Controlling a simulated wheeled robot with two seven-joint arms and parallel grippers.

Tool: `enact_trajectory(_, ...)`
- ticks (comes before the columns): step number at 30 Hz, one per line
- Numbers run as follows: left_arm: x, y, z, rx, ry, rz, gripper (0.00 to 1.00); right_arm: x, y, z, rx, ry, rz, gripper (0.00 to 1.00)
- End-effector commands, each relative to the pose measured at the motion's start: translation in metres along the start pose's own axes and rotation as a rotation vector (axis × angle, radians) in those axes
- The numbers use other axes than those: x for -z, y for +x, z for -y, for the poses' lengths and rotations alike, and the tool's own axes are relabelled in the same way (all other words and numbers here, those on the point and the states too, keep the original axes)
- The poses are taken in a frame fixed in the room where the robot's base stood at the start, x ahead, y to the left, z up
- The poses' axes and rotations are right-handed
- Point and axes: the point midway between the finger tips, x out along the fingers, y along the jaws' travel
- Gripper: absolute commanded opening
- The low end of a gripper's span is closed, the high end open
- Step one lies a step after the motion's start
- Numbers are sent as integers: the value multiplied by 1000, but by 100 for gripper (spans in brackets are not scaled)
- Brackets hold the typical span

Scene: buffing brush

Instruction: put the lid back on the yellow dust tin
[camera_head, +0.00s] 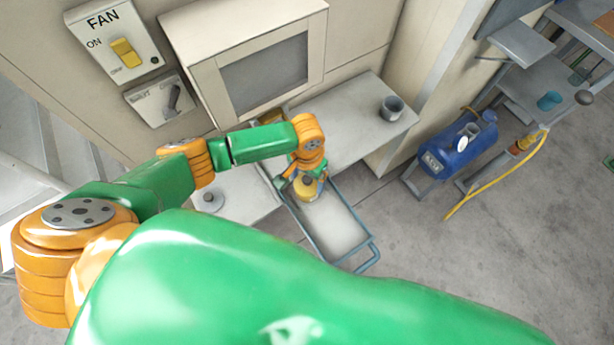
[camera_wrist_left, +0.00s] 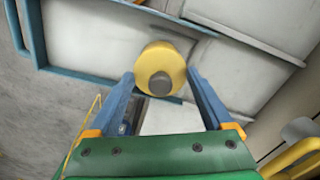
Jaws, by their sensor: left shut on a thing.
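The yellow dust tin (camera_head: 306,189) is at the upper part of the blue-rimmed tray in the head view. In the left wrist view the yellow tin (camera_wrist_left: 152,58) lies between the fingers, with a round grey part on its near side. My left gripper (camera_head: 300,183) is shut on it, one blue finger on each side. I cannot tell whether the tin touches the tray floor. A small grey disc with a knob (camera_head: 210,201), perhaps the lid, lies on the pale counter left of the tray. My right gripper is not in view.
The blue-rimmed tray (camera_head: 365,262) is otherwise bare. A grey cup (camera_head: 391,108) stands on the pale bench (camera_head: 350,137). A pale cabinet with a grey window (camera_head: 265,75) rises behind. A blue tank (camera_head: 458,150) with a yellow hose stands to the right.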

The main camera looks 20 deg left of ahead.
Motion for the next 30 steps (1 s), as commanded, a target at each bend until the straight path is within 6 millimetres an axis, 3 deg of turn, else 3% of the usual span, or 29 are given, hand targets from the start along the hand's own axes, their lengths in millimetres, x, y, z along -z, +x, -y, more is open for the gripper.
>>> enact_trajectory(26,-1,1,0,0,0,2,32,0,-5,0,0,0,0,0)
enact_trajectory(27,-1,1,0,0,0,1,90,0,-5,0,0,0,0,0)
enact_trajectory(28,-1,1,0,0,0,1,98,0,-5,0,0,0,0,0)
enact_trajectory(30,-1,1,0,0,0,1,100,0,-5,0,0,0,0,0)
